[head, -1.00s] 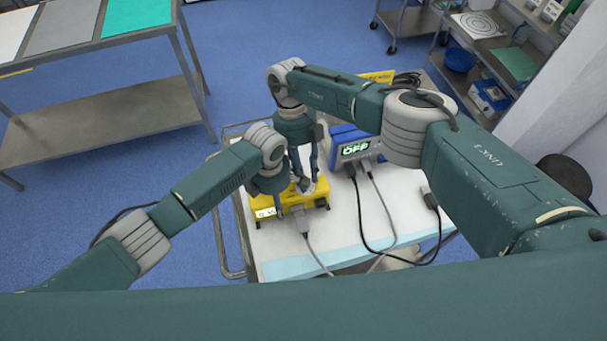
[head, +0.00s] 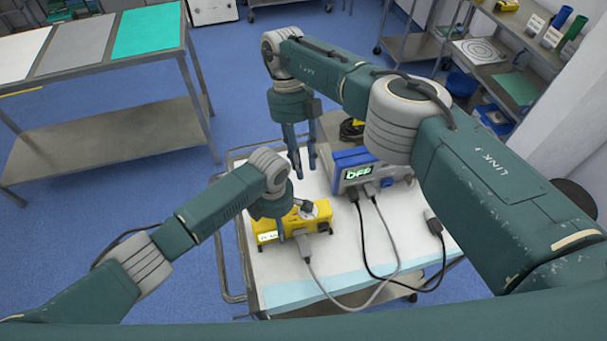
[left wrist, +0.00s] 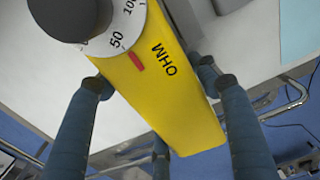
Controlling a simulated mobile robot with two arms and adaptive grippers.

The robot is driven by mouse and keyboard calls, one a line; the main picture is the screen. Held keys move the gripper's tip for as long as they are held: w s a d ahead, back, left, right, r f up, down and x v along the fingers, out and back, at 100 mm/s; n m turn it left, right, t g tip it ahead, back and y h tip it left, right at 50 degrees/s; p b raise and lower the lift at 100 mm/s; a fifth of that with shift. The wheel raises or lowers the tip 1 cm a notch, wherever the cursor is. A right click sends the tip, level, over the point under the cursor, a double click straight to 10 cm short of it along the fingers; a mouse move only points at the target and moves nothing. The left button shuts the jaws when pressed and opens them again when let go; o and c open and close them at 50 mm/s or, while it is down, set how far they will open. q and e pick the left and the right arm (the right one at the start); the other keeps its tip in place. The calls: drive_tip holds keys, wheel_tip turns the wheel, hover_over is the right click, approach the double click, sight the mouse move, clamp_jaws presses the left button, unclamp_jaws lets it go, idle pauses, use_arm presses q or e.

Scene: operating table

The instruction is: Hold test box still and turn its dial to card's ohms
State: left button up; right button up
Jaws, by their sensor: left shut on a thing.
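The yellow test box (head: 322,226) lies on the white-topped cart, with a white label on its front. Its grey dial (head: 316,209) shows on top. In the left wrist view the box (left wrist: 172,85) reads OHM, and the dial's 50 (left wrist: 117,40) lies by the red mark (left wrist: 136,62). The dark knob (left wrist: 62,15) is cut off by the frame. My left gripper (head: 290,222) is shut on the box; its fingers straddle the box's sides in the wrist view. My right gripper (head: 304,172) is empty above and behind the box, fingers pointing down and apart. I cannot make out a card.
A blue and grey instrument (head: 356,177) with a green OFF-like display stands right of the box. A yellow item (head: 352,130) with dark cable lies behind. Bare cart top (head: 335,260) shows in front.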

idle(0.4)
use_arm(q)
drive_tip(key=o, duration=1.5)
